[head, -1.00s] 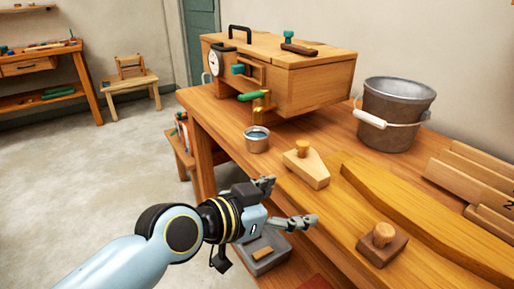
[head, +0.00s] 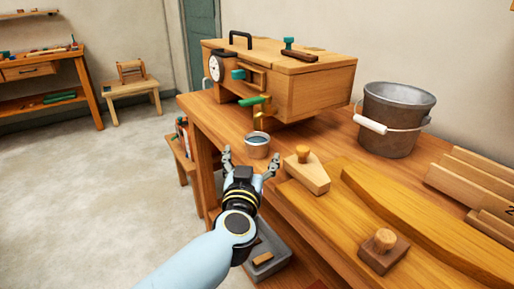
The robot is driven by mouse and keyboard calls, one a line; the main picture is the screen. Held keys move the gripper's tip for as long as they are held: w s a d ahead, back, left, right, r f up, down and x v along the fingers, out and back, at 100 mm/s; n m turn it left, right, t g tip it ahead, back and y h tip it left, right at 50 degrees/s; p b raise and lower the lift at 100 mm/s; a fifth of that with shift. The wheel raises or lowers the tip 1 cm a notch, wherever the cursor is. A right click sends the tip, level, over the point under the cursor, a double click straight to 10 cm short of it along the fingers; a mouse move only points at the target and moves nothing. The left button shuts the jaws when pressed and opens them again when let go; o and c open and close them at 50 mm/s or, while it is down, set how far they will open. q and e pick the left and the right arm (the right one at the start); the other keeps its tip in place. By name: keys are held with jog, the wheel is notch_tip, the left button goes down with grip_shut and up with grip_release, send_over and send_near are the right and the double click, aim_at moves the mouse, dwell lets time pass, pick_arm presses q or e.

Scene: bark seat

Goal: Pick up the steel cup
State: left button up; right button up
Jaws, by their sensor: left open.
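The steel cup (head: 257,150) is small, round and metallic, with bluish liquid showing inside. It stands upright near the left edge of the wooden workbench (head: 215,117), below the tap of a wooden box. My left gripper (head: 250,163) is open, its two fingers pointing at the cup from the near side. One fingertip is at the cup's left and the other at its lower right. I cannot tell whether they touch it. My right gripper is not in view.
The wooden box (head: 320,88) with a green-handled tap (head: 252,100) stands just behind the cup. A wooden block with a knob (head: 307,173) sits close to its right. A metal bucket (head: 392,125) and long boards (head: 415,215) lie further right.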

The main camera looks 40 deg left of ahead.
aim_at(255, 146)
pick_arm(q)
jog(key=b+x, duration=0.1)
jog(key=x, duration=0.6)
jog(key=shift+w+f, duration=0.1)
jog(key=shift+w, duration=0.1)
jog(key=c, duration=1.4)
